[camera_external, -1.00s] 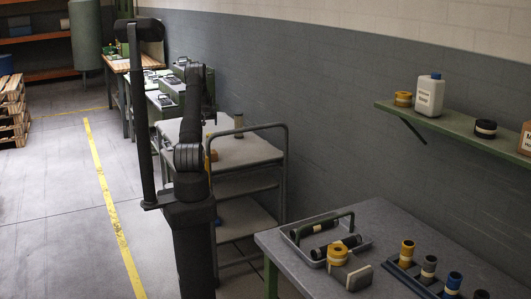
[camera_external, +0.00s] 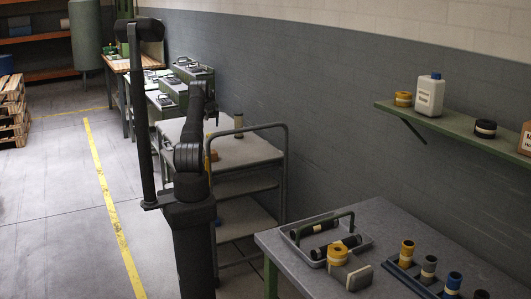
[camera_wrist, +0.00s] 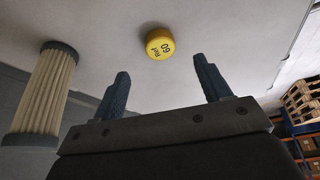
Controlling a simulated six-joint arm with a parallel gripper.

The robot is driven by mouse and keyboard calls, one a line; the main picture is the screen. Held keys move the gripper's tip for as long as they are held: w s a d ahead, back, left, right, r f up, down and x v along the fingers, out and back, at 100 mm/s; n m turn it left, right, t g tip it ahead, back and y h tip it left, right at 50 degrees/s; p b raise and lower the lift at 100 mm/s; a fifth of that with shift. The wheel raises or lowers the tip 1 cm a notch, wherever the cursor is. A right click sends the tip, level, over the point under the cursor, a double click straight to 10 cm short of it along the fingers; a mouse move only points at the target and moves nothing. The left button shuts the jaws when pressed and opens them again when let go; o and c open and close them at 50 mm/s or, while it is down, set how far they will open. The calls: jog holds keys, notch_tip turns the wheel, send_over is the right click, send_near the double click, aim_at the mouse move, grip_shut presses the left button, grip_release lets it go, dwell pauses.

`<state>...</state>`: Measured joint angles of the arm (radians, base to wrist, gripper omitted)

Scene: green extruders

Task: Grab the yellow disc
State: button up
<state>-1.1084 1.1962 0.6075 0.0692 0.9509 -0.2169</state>
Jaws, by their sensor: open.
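A yellow disc (camera_wrist: 160,44) with dark printing lies on the pale top surface, near the upper middle of the wrist view. My gripper (camera_wrist: 161,66) is open and empty, its two dark fingers spread apart. In the picture the disc sits just beyond the fingertips, between their lines, apart from both. In the external view, my gripper (camera_external: 212,117) hangs over the cart (camera_external: 255,152), small and dark. A yellow-orange patch (camera_external: 213,156) shows on the cart beside my arm, partly hidden; I cannot tell if it is the disc.
A tan ribbed cylinder with dark ends (camera_wrist: 45,95) stands left of my fingers; it also shows on the cart (camera_external: 238,124). The cart has a raised tubular handle (camera_external: 286,170). A grey table (camera_external: 385,215) at the front right holds a tray and several spools.

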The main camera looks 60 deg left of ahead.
aim_at(210, 134)
jog(key=shift+x, duration=4.25)
jog(key=shift+r, duration=0.1)
jog(key=c, duration=1.1)
